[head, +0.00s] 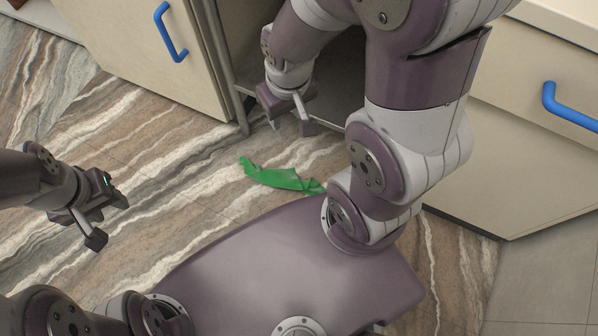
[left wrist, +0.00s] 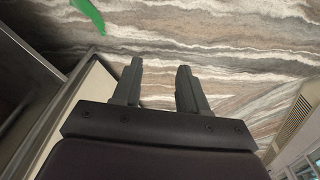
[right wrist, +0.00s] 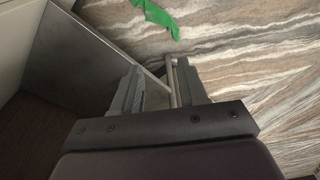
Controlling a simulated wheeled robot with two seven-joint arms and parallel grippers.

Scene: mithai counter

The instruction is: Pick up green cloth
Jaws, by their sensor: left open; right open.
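The green cloth (head: 278,178) lies crumpled on the striped stone-patterned floor, just beyond my base in the head view. Its right end reaches the edge of my base and arm, so part may be hidden. It also shows at the top of the left wrist view (left wrist: 90,14) and of the right wrist view (right wrist: 159,17). My right gripper (head: 291,124) is open and empty, above and beyond the cloth by the cabinet opening. My left gripper (head: 109,219) is open and empty, well to the left of the cloth. Neither gripper touches it.
A cream cabinet door with a blue handle (head: 171,31) stands at the upper left, beside a dark cabinet opening. A cream cabinet front with another blue handle (head: 570,106) is at the right. The floor (head: 165,165) between my left gripper and the cloth is clear.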

